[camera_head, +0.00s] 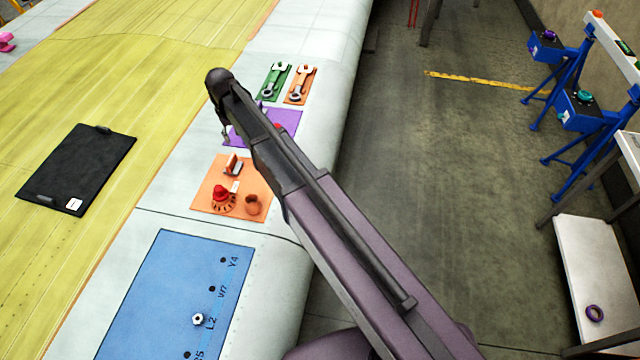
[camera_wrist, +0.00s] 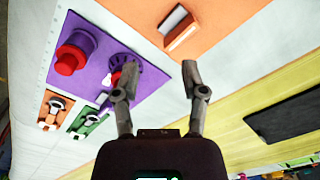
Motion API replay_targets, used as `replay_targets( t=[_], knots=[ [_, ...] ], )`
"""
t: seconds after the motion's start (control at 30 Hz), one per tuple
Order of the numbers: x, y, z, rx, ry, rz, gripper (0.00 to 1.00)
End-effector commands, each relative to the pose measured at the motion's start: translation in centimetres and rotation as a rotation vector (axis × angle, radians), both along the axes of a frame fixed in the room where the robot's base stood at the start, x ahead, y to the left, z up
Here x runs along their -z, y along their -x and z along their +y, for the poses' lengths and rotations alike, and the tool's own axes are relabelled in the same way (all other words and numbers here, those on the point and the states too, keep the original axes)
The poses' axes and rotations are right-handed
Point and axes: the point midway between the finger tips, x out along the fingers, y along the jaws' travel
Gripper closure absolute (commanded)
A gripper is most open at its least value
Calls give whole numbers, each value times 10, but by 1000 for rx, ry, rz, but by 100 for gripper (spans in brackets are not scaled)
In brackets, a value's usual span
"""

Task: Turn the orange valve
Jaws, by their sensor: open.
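An orange panel (camera_head: 205,188) lies on the pale wing surface in the head view. On it stands an orange notched wheel with a red knob (camera_head: 223,199), which looks like the valve. The wheel is not visible in the wrist view, where only part of the orange panel (camera_wrist: 225,37) shows at the top. My gripper (camera_wrist: 159,69) is open and empty. Its fingers point toward the purple panel (camera_wrist: 150,90) and the gap beside the orange one. In the head view my arm hides most of the gripper.
An orange bracket (camera_head: 233,166) and an orange hollow cylinder (camera_head: 253,205) stand close to the wheel. The purple panel carries a purple notched wheel (camera_wrist: 124,76) and a red-ended purple cylinder (camera_wrist: 75,55). Green (camera_head: 272,82) and orange wrench panels lie beyond. A blue panel (camera_head: 165,290) lies nearer.

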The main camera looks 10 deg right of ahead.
Motion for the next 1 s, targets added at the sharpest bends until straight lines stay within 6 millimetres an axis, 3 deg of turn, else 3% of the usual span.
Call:
replay_targets(
  t=[1.0],
  knots=[
    [64,45,-123,61,0,0,44]
  ],
)
